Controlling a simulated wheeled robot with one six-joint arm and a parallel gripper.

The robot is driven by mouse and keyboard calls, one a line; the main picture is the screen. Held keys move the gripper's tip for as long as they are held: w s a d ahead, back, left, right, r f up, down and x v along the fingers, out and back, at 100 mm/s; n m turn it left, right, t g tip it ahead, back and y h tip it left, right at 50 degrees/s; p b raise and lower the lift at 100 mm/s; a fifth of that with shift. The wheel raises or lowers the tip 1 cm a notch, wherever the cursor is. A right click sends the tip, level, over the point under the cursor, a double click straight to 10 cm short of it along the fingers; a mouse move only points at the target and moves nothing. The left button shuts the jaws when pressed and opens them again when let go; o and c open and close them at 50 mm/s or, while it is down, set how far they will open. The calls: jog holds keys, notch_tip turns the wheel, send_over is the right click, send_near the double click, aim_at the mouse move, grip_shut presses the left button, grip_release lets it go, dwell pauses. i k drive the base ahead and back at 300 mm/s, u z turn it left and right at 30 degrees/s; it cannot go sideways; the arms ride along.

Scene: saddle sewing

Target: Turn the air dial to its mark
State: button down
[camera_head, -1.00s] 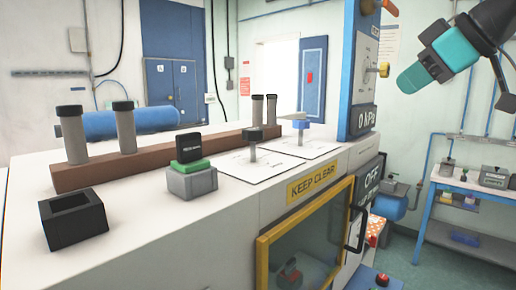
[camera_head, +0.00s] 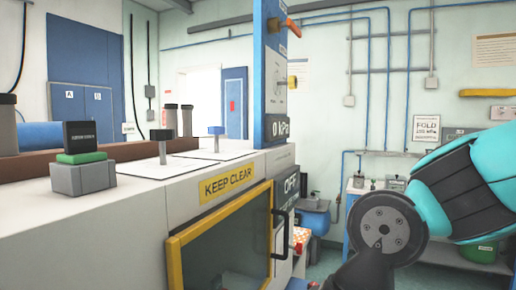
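The air dial looks to be the small yellow knob (camera_head: 292,82) on the side face of the tall blue-edged panel (camera_head: 259,80). It is seen nearly edge-on, so its pointer and mark cannot be made out. A dark display (camera_head: 279,128) below it reads 0 kPa. My teal and dark arm fills the lower right, apart from the panel in the picture. My gripper is not in view.
An orange lever (camera_head: 290,27) sticks out above the knob. A dark OFF sign (camera_head: 291,184) and a yellow-framed window (camera_head: 222,240) are on the bench front. A green-and-black block (camera_head: 81,142) sits on the bench. Open room shows right of the panel.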

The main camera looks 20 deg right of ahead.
aim_at(292, 82)
jog(key=z, duration=2.2)
jog(key=i, duration=1.35)
jog(key=u, duration=2.75)
